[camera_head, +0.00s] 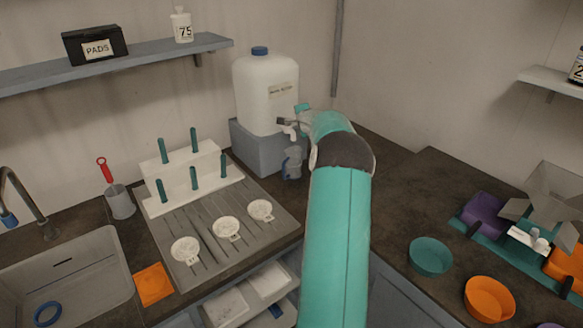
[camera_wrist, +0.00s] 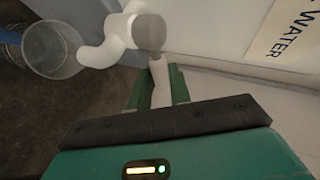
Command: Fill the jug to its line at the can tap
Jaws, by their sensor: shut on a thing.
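The white water can (camera_head: 266,90) with a blue cap stands on a grey block (camera_head: 262,150) at the back of the counter. Its white tap (camera_head: 290,131) sticks out low on its front; the tap also shows in the wrist view (camera_wrist: 105,42). My gripper (camera_wrist: 158,84) is shut on the tap's pale lever (camera_wrist: 160,78), below the tap's grey knob. The clear jug (camera_head: 293,163) stands beneath the tap and shows from above in the wrist view (camera_wrist: 52,50), with a blue handle at left. I cannot make out its line or the water level.
A grey drainer tray (camera_head: 215,230) with white sieve discs and a pegged white rack (camera_head: 190,180) lies left of the can. A sink (camera_head: 70,275) is further left. Teal (camera_head: 430,256) and orange (camera_head: 489,298) bowls stand at right. The counter behind my arm is clear.

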